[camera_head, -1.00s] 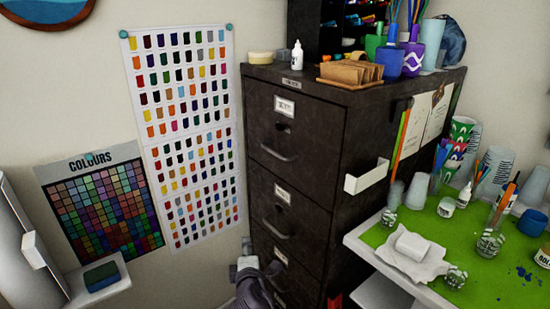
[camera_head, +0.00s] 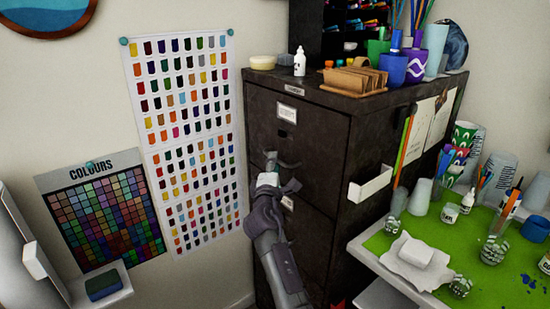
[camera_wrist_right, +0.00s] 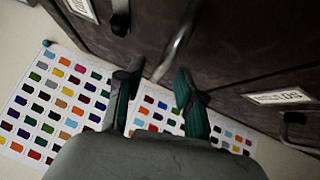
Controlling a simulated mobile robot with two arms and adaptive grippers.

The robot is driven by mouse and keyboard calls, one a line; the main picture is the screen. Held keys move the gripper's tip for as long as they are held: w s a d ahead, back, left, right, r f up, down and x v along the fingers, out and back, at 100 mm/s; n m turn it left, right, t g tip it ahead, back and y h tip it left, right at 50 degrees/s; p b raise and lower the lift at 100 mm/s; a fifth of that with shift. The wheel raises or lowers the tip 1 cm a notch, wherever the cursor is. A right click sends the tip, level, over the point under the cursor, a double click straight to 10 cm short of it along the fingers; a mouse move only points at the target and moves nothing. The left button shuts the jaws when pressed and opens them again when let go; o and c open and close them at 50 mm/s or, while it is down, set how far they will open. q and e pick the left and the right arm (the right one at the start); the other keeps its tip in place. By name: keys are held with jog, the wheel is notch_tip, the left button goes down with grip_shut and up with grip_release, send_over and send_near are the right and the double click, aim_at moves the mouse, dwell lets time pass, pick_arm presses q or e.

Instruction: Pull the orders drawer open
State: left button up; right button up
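The dark filing cabinet (camera_head: 330,150) stands against the wall, its visible drawers shut. The top drawer (camera_head: 318,135) has a white label (camera_head: 288,113) too small to read. My right gripper (camera_head: 281,164) is at the front of this drawer, at handle height, and hides most of its handle. In the right wrist view, the fingers (camera_wrist_right: 157,76) are apart, and the curved metal handle (camera_wrist_right: 176,45) reaches between their tips. I cannot tell whether they touch it. A lower drawer's label (camera_wrist_right: 280,97) also shows there. My left gripper is not in view.
A green-topped table (camera_head: 400,270) with cups, jars and a white block stands right of the cabinet. A white holder (camera_head: 370,186) sticks out from the cabinet's side. Bottles and cups stand on top. Colour charts (camera_head: 188,130) hang on the wall at left.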

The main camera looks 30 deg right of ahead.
jog(key=shift+x, duration=1.45)
grip_shut()
jog(key=shift+f, duration=0.1)
